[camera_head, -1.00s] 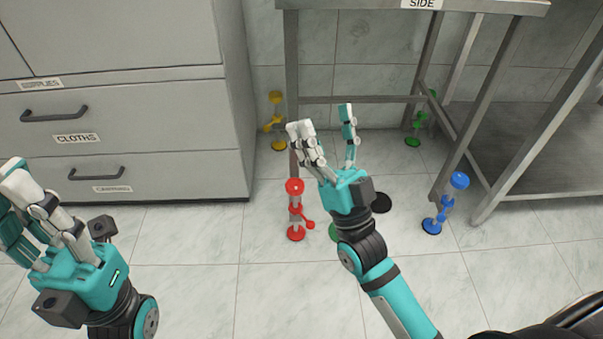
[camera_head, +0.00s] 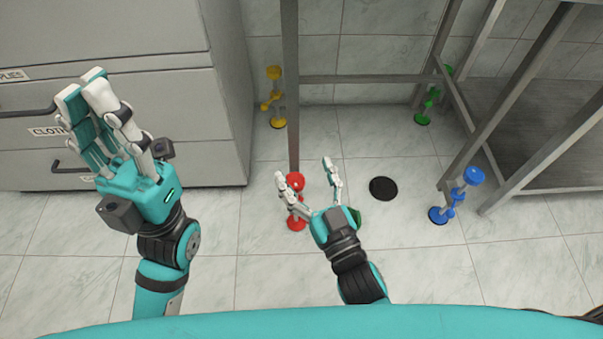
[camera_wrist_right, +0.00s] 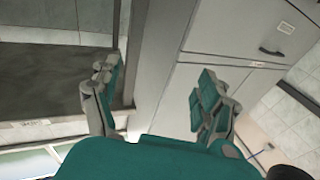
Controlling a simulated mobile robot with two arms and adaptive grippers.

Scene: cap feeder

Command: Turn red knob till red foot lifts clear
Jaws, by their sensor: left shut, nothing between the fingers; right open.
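The red leveling foot unit sits on the floor below the front left table leg. Its red upper part (camera_head: 296,181) and round red foot (camera_head: 297,224) show in the head view. My right gripper (camera_head: 304,170) is open and empty, with its left finger in front of the unit. That finger hides the middle, and I cannot make out the red knob. Whether the red foot touches the floor is unclear. In the wrist view my right gripper's fingers (camera_wrist_right: 155,75) are spread with nothing between them. My left gripper (camera_head: 82,86) is shut and empty in front of the drawers.
Yellow (camera_head: 274,97), green (camera_head: 430,100) and blue (camera_head: 456,196) foot units stand at the other table legs. The drawer cabinet (camera_head: 200,120) stands left. Front floor is fairly clear.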

